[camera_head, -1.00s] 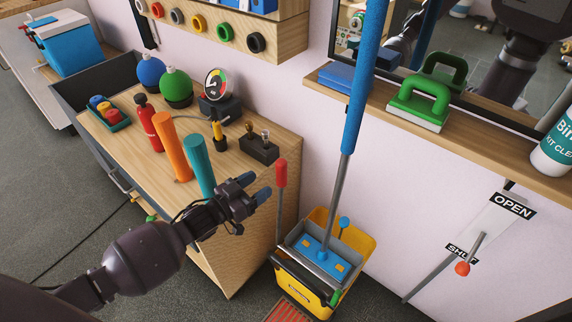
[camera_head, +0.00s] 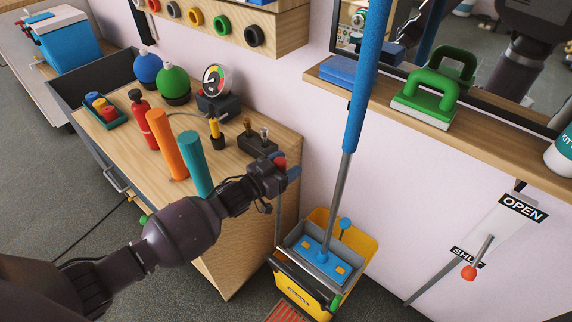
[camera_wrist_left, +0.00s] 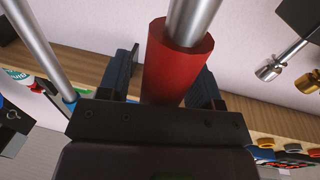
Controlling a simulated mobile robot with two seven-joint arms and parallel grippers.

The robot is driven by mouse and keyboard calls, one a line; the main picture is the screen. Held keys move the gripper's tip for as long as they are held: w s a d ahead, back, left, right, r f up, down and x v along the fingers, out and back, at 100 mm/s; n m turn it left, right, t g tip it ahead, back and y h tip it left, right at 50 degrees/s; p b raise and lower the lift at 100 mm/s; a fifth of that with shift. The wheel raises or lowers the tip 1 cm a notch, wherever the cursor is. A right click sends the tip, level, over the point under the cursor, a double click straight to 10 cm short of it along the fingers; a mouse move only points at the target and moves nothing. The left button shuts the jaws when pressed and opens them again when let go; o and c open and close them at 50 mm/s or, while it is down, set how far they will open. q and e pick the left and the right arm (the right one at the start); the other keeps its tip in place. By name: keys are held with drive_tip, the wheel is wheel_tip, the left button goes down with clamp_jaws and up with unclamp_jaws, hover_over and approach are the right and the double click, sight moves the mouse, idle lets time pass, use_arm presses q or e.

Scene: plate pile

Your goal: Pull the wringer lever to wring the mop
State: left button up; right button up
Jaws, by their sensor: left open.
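The wringer lever has a red grip (camera_head: 280,161) on a grey rod. It stands upright at the left side of the yellow mop bucket (camera_head: 298,291). The mop's blue handle (camera_head: 360,90) rises from the bucket, and its blue flat head (camera_head: 322,263) sits in the grey wringer. My left gripper (camera_head: 283,174) is open at the red grip and partly covers it in the head view. In the left wrist view the red grip (camera_wrist_left: 178,65) lies between the two dark fingers (camera_wrist_left: 163,82); contact cannot be told. My right gripper is out of view.
A wooden workbench (camera_head: 222,160) with orange and teal cylinders (camera_head: 167,145) lies under and behind my left arm. A slanted OPEN/SHUT lever (camera_head: 469,273) is on the right wall. Floor shows around the bucket.

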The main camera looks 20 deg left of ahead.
use_arm(q)
drive_tip(key=shift+c, duration=0.4)
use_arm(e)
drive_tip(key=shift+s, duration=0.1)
use_arm(q)
clamp_jaws()
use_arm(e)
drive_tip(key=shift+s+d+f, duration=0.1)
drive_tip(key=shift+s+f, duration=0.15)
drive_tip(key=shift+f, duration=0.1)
use_arm(q)
drive_tip(key=shift+s, duration=0.1)
